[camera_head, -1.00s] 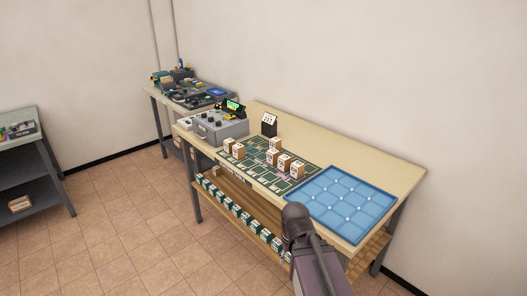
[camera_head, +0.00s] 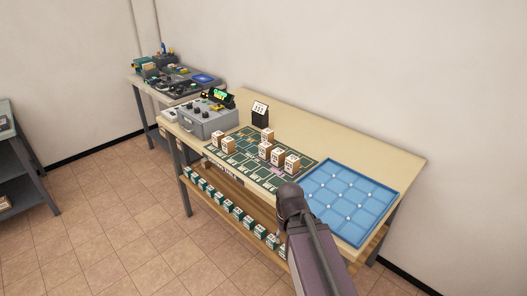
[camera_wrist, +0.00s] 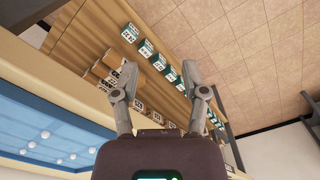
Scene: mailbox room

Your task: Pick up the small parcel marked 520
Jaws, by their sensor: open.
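Several small brown-and-white parcels stand on the green patterned mat (camera_head: 241,148) on the table, among them a parcel (camera_head: 292,164) at the mat's right end and another parcel (camera_head: 218,138) at its left. Their numbers are too small to read, so I cannot tell which is marked 520. My gripper shows in the wrist view (camera_wrist: 159,80) with its two fingers spread apart and nothing between them. Beyond the fingers are the shelf edge and its boxes. In the head view my arm reaches up at the table's front edge, and the fingers are hidden there.
A blue gridded tray (camera_head: 350,200) lies right of the mat. A grey device (camera_head: 207,118) and a dark number stand (camera_head: 260,115) are behind it. Several green-and-white boxes (camera_head: 227,206) line the lower shelf. A second table (camera_head: 178,85) stands at the back left. The floor in front is clear.

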